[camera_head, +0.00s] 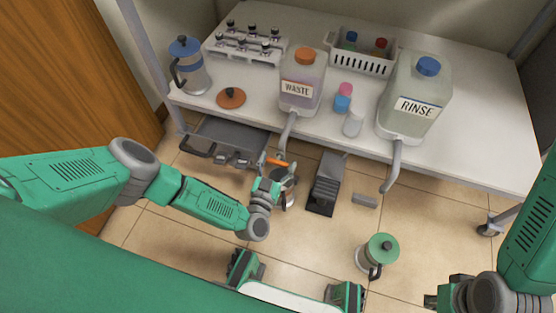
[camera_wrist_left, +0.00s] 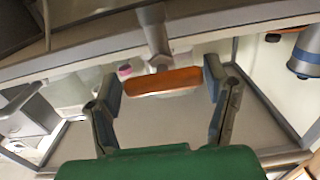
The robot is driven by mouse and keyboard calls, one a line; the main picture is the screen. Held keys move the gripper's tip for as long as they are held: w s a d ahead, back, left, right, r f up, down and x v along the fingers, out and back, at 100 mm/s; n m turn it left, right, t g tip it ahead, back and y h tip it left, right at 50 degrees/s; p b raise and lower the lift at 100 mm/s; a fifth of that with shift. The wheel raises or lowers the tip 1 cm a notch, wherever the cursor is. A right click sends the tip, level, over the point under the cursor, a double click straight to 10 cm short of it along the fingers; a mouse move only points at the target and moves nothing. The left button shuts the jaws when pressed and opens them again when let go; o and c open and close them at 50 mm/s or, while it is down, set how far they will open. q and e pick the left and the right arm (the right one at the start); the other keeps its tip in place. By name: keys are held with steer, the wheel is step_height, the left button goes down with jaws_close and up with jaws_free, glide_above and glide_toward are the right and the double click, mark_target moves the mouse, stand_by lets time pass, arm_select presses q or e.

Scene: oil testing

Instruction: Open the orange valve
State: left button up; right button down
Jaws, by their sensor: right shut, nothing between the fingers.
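The orange valve (camera_head: 277,161) is a flat orange handle on the grey outlet pipe (camera_head: 286,134) below the WASTE jug (camera_head: 302,82). The handle also shows in the left wrist view (camera_wrist_left: 163,82), crosswise between my fingers. My left gripper (camera_head: 275,169) is under the table's front edge at the valve. In the left wrist view its fingers (camera_wrist_left: 161,80) are apart, one near each end of the handle. I cannot tell whether they touch it. My right gripper (camera_head: 431,300) is shut and empty at the bottom right, far from the valve.
The table (camera_head: 483,126) holds the RINSE jug (camera_head: 414,97), a white basket (camera_head: 362,64), a vial rack (camera_head: 246,46) and a blue-lidded pot (camera_head: 189,66). A grey drawer (camera_head: 227,136) sticks out left of the valve. A green-lidded pot (camera_head: 377,255) stands on the floor.

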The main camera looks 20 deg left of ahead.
arm_select(q)
steer(key=c, duration=0.6)
steer(key=shift+a, duration=0.1)
steer(key=shift+a, duration=0.1)
steer(key=shift+n, duration=1.2)
steer(key=n, duration=1)
steer(key=shift+f+n, duration=0.1)
steer(key=shift+n, duration=0.3)
steer(key=n, duration=0.4)
steer(key=shift+a+f+n, duration=0.1)
steer(key=shift+a+n, duration=0.05)
steer(key=shift+n, duration=0.15)
